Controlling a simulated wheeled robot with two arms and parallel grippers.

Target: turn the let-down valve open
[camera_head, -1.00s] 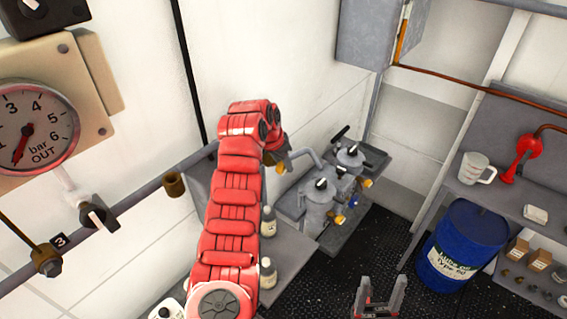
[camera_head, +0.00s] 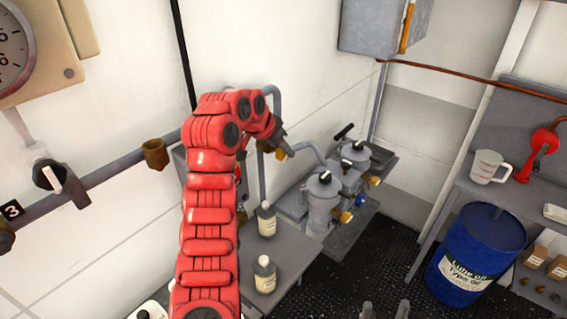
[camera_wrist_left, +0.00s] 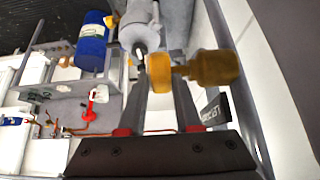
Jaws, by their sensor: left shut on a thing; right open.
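A brass valve with a round yellow wheel (camera_wrist_left: 158,77) and a thicker body (camera_wrist_left: 213,68) shows in the left wrist view. My left gripper (camera_wrist_left: 158,85) has its two fingers around the wheel and is shut on it. In the head view my left gripper (camera_head: 279,137) is at the far end of my red arm, beside the wall pipe, and the arm hides much of the valve. A dark label plate (camera_wrist_left: 213,112) is beside the valve; its text is unreadable. My right gripper (camera_head: 385,309) is open and empty at the bottom edge.
Grey filter housings (camera_head: 322,195) with black knobs stand beyond the left gripper. Bottles (camera_head: 267,220) stand on a low grey shelf. A blue oil drum (camera_head: 475,250) and a bench with a jug (camera_head: 487,167) are at right. Dark floor (camera_head: 380,255) is clear between.

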